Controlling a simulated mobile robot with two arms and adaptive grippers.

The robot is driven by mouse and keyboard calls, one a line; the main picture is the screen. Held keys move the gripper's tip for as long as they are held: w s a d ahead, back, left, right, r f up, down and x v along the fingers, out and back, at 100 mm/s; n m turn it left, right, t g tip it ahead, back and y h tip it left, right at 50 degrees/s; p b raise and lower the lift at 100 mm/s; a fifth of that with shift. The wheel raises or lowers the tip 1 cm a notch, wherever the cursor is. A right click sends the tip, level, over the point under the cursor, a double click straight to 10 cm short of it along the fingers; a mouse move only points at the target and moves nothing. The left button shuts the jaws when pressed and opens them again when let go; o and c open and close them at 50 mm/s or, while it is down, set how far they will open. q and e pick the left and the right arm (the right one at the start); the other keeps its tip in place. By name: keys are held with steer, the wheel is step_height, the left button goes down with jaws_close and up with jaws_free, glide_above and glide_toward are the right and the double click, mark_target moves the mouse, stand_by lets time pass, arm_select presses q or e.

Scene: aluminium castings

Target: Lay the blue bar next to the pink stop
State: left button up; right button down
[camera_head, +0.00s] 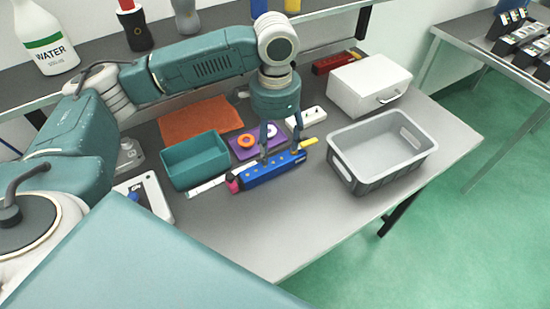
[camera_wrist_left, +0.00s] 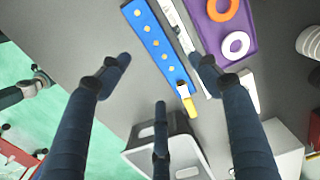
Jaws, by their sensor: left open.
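The blue bar (camera_head: 272,172), with a row of yellow dots, lies on the grey table; it also shows in the wrist view (camera_wrist_left: 157,45). Its left end is close beside the pink stop (camera_head: 232,183); I cannot tell whether they touch. The stop does not show in the wrist view. My left gripper (camera_head: 283,150) points down over the bar, its fingers spread and empty. In the wrist view the gripper (camera_wrist_left: 160,75) has the bar showing between its fingers. My right gripper is not in view.
A teal bin (camera_head: 194,163), a purple tray (camera_head: 239,152) with rings and a yellow-handled tool (camera_head: 305,143) lie close around the bar. A grey crate (camera_head: 370,180) and a white box (camera_head: 365,82) stand to the right. The table's front middle is clear.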

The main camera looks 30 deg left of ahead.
arm_select(q)
steer(key=shift+r, duration=2.15)
